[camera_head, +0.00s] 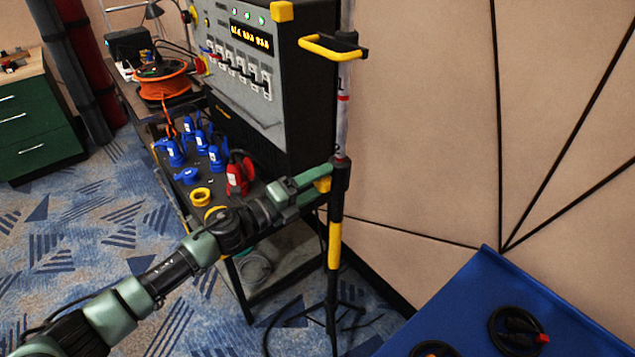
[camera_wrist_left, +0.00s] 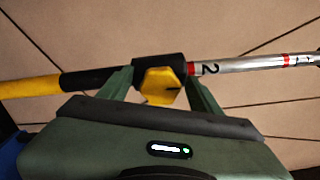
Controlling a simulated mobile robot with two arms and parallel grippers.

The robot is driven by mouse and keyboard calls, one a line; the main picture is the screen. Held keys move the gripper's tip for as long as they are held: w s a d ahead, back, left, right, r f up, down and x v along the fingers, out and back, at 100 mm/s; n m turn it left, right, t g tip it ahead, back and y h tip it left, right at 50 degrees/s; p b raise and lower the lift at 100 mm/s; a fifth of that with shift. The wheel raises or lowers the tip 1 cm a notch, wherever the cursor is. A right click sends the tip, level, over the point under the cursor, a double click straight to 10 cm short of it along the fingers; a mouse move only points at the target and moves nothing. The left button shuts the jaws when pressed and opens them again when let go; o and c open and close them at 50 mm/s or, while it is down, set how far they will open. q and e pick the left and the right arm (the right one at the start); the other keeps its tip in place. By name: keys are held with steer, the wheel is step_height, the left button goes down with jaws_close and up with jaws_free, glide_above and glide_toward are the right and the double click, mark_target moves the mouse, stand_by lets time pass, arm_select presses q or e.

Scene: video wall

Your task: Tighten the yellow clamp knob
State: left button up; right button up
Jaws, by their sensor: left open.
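The yellow clamp knob (camera_wrist_left: 161,84) sticks out from the black collar (camera_wrist_left: 128,72) of a pole stand. In the head view, the knob (camera_head: 323,185) shows only in part beside the collar, behind my gripper. The stand has a yellow and black lower tube (camera_head: 335,243) and a silver upper tube (camera_head: 343,110) with red marks and digits. My left gripper (camera_head: 318,176) is open at the collar. In the left wrist view, its fingers (camera_wrist_left: 156,80) stand either side of the knob, with a visible gap on the left. My right gripper is not in view.
A cart with blue plugs (camera_head: 187,148), a red plug (camera_head: 239,173) and an orange cable reel (camera_head: 163,84) stands left of the pole. A grey panel (camera_head: 240,60) rises behind. A blue surface (camera_head: 490,300) with coiled cables lies lower right. Cables run on the floor near the stand's legs.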

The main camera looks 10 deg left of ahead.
arm_select(q)
steer(key=shift+s+a, duration=0.1)
steer(key=b+v, duration=0.1)
steer(key=v, duration=0.6)
steer(key=shift+s+a+b, duration=0.25)
steer(key=shift+b, duration=0.1)
